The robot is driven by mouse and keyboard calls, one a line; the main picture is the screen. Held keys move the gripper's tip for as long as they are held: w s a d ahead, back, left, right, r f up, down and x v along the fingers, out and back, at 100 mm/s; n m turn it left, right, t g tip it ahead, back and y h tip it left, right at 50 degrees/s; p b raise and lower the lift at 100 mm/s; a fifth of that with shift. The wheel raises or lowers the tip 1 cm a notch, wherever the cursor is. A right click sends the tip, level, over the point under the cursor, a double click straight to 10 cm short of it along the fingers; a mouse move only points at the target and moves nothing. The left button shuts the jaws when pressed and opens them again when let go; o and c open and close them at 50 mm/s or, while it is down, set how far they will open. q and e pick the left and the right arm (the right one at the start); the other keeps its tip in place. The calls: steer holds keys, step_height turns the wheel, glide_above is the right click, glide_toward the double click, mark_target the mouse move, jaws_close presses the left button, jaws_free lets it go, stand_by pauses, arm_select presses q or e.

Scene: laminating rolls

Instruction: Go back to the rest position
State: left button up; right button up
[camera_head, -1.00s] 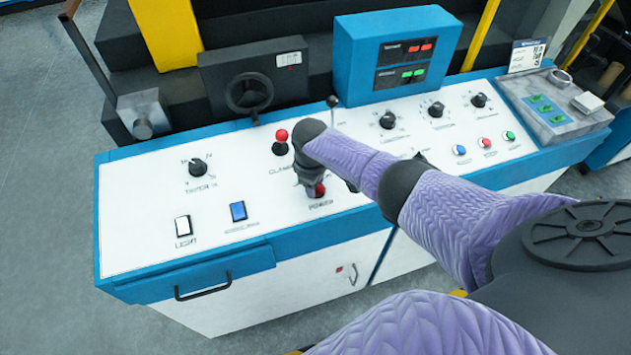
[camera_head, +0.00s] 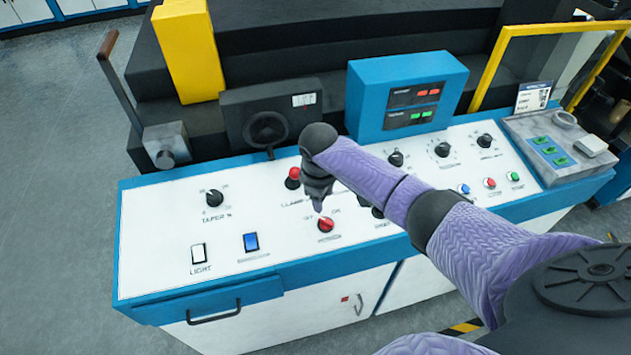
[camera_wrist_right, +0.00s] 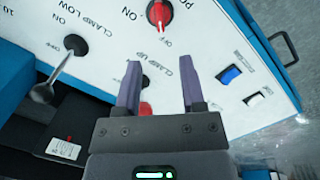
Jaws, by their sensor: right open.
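A white control panel (camera_head: 165,235) with blue edges lies in front of me. My right gripper (camera_head: 319,204) hangs over it, pointing down, just above and left of the red power knob (camera_head: 326,225). In the right wrist view the gripper (camera_wrist_right: 162,75) is open, with nothing between its two fingers. That view shows the red power knob (camera_wrist_right: 160,13) beyond the fingertips, apart from them. My left gripper is out of view.
A blue display box (camera_head: 365,95) and a dark handwheel (camera_head: 266,131) stand behind the panel. A lever (camera_head: 122,85) rises at the left. Black knobs, a lit blue switch (camera_head: 250,242) and a white light switch (camera_head: 198,255) are on the panel. Open floor is at the left.

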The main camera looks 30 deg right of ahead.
steer(key=s+a+f+t+y, duration=0.1)
steer(key=s+a+f+y, duration=0.15)
steer(key=s+a, duration=0.9)
steer(key=s+d+r+m+t+h, duration=0.1)
steer(key=s+d+r+m+t, duration=0.25)
steer(key=s, duration=0.75)
step_height(320, 180, down, 25)
steer(key=s+g+b, duration=0.1)
steer(key=g+b, duration=0.2)
steer(key=b, duration=0.6)
steer(key=s+d+f+g+b, duration=0.1)
steer(key=s+f+b, duration=0.2)
steer(key=s+f, duration=0.4)
steer(key=s+d+f+b, duration=0.2)
steer(key=s+f+b, duration=0.2)
steer(key=s+f, duration=0.3)
step_height(320, 180, down, 6)
steer(key=shift+s+r+g+b, duration=0.25)
steer(key=shift+s+g+b, duration=0.05)
steer(key=shift+s+g, duration=0.05)
